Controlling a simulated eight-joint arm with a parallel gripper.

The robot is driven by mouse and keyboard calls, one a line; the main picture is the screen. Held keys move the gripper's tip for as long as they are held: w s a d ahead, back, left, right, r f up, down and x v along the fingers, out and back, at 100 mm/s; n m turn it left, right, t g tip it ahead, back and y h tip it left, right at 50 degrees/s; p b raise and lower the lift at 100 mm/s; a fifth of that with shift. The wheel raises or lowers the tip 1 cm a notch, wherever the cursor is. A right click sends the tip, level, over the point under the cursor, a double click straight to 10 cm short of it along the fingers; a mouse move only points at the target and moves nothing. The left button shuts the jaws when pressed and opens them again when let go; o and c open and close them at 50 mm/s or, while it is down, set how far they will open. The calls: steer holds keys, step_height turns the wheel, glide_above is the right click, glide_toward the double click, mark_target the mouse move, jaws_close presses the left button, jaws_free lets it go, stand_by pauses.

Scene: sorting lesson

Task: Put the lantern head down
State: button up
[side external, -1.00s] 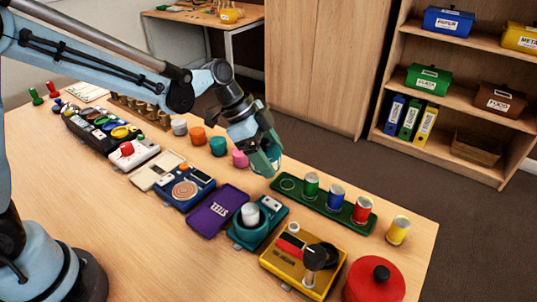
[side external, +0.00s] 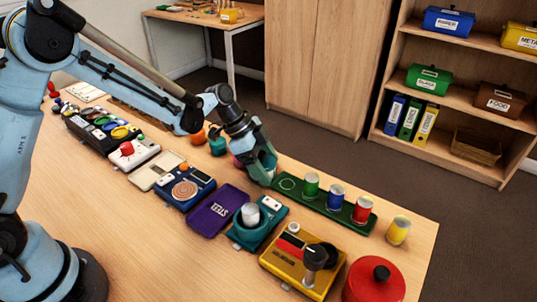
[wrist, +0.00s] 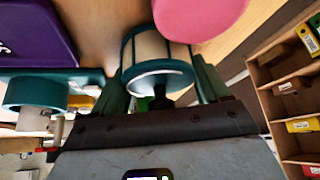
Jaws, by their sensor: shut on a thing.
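The lantern head (wrist: 158,55) is a cream drum with teal rims, between the two green fingers of my gripper (wrist: 162,78) in the wrist view. My gripper is shut on it. In the side view my gripper (side external: 262,172) is low over the table, just left of the green tray's end, and its fingers hide most of the head. I cannot tell whether the head touches the table. A teal base with a white cylinder (side external: 249,216) stands nearer the camera; it also shows at the left of the wrist view (wrist: 35,90).
The green tray (side external: 289,184) has an empty ring at its left end and green, blue and red cans. A pink piece (wrist: 200,14) is close beside the head. A purple case (side external: 216,209), yellow box (side external: 290,272) and red lidded pot (side external: 375,283) stand nearby.

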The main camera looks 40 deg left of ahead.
steer(key=shift+f, duration=0.1)
steer(key=o, duration=1.1)
steer(key=shift+c, duration=0.2)
steer(key=v, duration=1.2)
steer(key=s+a+r+n+t+y, duration=0.1)
steer(key=s+a+n+t+y, duration=0.1)
steer(key=s+n, duration=0.4)
steer(key=s+a+r+n+t+y, duration=0.2)
steer(key=s+n+y, duration=0.1)
steer(key=s+n, duration=0.4)
steer(key=shift+s+a+n+t+y, duration=0.3)
steer(key=shift+s+a+t, duration=0.1)
steer(key=shift+s, duration=0.6)
